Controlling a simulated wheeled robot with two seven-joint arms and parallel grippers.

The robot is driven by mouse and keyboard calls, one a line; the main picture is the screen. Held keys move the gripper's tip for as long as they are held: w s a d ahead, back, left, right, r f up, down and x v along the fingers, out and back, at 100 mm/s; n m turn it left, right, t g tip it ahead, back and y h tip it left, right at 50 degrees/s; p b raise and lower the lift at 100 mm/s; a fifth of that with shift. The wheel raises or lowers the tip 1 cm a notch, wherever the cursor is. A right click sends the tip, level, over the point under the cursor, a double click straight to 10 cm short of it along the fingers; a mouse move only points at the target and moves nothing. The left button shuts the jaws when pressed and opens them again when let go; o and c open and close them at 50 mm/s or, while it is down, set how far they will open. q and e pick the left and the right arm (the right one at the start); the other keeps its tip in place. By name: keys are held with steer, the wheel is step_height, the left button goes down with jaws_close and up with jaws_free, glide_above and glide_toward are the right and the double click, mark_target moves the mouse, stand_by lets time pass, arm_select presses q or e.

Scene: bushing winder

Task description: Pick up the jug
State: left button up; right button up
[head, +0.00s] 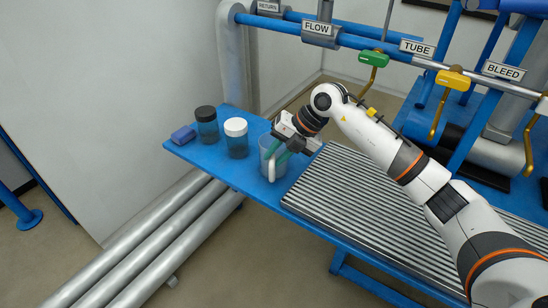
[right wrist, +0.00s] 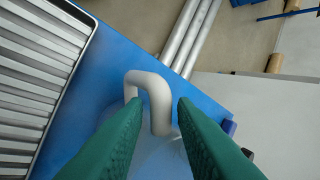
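The jug (head: 264,166) is a clear, see-through vessel with a thick white handle, standing on the blue table. My right gripper (head: 275,149) is over the jug, its green fingers pointing down at the handle. In the right wrist view the white handle (right wrist: 152,84) shows between the tips of the two green fingers, which are apart. The clear jug body (right wrist: 160,160) is faintly seen below, partly hidden by the fingers. Whether either finger touches the handle I cannot tell. My left gripper is not in view.
A white-lidded jar (head: 236,138), a black-lidded jar (head: 206,125) and a small blue block (head: 183,135) stand left of the jug on the blue table (head: 222,168). A ribbed metal tray (head: 345,190) lies to the right. Pipes with labelled valves run behind.

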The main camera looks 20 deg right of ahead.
steer(key=x, duration=0.4)
steer(key=shift+b, duration=0.35)
jaws_close()
steer(key=shift+r, duration=0.15)
